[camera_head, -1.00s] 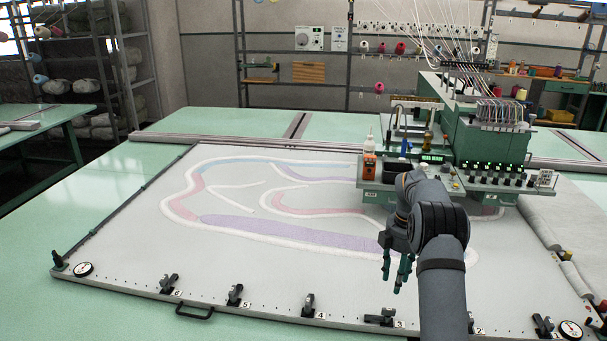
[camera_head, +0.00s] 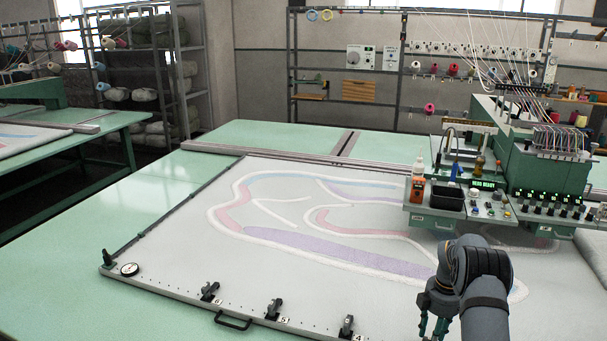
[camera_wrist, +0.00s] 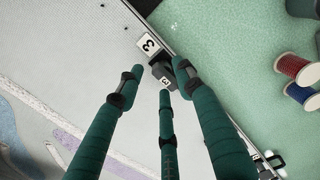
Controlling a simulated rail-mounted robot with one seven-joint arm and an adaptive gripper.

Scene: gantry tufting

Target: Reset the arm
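My arm comes up from the lower right in the head view. My gripper (camera_head: 432,328) hangs low over the near right part of the tufting frame, partly cut off by the picture's bottom edge. In the wrist view my gripper (camera_wrist: 158,84) shows green fingers spread apart with nothing between them. A black clamp (camera_wrist: 163,70) beside the label 3 (camera_wrist: 149,44) lies on the frame's edge beyond the fingertips. I cannot tell whether the fingers touch it.
The cloth frame (camera_head: 175,270) with its outlined pattern fills the table. Clamps 6 (camera_head: 209,292), 5 (camera_head: 273,309) and 4 (camera_head: 346,327) line its near edge. The green tufting machine (camera_head: 545,165) stands behind my arm. Spools (camera_wrist: 300,70) lie at the wrist view's right.

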